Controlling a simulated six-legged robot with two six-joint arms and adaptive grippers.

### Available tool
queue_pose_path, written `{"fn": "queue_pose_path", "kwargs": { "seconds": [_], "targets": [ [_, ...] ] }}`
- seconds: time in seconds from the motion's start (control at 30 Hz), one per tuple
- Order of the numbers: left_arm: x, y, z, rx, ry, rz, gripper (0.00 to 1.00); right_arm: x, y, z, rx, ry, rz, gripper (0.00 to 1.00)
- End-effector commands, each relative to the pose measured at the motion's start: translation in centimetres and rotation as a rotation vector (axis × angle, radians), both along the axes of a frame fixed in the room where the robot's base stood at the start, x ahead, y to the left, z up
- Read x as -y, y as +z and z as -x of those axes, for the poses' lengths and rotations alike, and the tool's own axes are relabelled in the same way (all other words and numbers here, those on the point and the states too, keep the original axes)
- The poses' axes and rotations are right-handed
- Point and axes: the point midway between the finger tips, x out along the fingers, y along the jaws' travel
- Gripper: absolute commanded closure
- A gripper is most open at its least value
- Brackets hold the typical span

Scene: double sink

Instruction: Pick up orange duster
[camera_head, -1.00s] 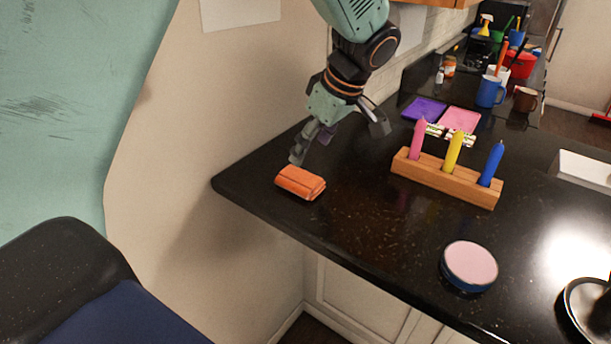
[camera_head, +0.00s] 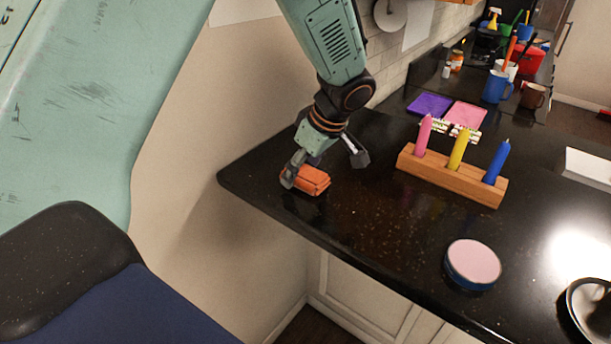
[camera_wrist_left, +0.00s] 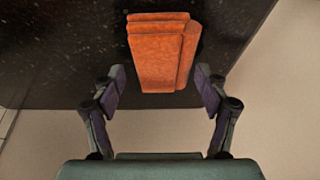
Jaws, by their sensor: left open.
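The orange duster (camera_head: 314,181) lies on the black countertop near its left corner. My left gripper (camera_head: 324,172) is open and low over the counter, with one finger in front of the duster's left end and the other beyond it to the right. In the left wrist view the orange duster (camera_wrist_left: 160,52) sits between and ahead of the two spread fingers of my left gripper (camera_wrist_left: 160,88). Gaps show on both sides of it there, and neither finger visibly grips it. My right gripper is not in view.
A wooden block (camera_head: 450,178) with pink, yellow and blue candles stands to the right. A round pink-topped tin (camera_head: 473,262) is nearer the front. Purple (camera_head: 429,105) and pink (camera_head: 465,115) squares lie behind. The counter's edge (camera_head: 262,217) runs close to the duster.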

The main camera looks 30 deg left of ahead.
Motion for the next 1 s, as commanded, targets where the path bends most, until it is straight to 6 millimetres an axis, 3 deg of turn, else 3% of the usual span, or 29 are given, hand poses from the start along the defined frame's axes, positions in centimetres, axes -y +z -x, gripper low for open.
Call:
{"fn": "queue_pose_path", "kwargs": {
  "seconds": [1.0],
  "targets": [
    [0.02,-0.46,-0.04,0.000,0.000,0.000,0.28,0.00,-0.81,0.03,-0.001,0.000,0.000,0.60]
  ]
}}
